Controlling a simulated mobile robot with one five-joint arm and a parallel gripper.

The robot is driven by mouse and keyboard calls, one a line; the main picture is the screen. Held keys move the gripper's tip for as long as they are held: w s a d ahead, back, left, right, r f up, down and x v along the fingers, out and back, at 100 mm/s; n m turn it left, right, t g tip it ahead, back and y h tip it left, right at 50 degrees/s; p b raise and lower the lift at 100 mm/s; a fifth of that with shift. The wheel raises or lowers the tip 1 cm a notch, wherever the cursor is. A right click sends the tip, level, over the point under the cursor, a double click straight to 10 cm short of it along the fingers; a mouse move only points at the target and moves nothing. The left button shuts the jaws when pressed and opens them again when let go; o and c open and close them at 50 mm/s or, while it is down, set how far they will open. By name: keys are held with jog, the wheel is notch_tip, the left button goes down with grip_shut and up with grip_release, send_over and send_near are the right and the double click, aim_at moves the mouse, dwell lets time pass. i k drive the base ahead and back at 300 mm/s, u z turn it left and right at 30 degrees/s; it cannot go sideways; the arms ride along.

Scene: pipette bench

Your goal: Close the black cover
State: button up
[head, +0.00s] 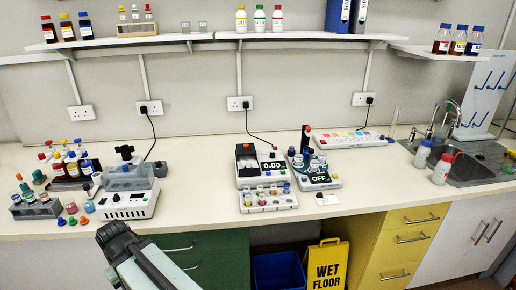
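A black cover (246,149) stands raised at the back of the white instrument (272,182) whose display reads 0.00, near the middle of the bench. A dark recess with a small reddish part shows in front of the cover. The cover is small in the head view, so its exact tilt is hard to tell. My arm (145,262) rises from the bottom edge, left of the middle. Its upper end is in front of the bench edge, well left of the instrument and apart from it. My gripper's fingers cannot be made out.
A white bath unit (128,193) with a clear lid stands to the left, beside bottle racks. A tube device reading OFF (315,180) stands close right of the instrument. A small-bottle rack (267,202) sits in front of it. The bench between bath and instrument is clear.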

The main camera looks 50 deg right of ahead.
aim_at(243, 148)
jog(key=z, duration=1.5)
jog(key=k, duration=1.05)
jog(key=u, duration=0.55)
jog(key=i, duration=1)
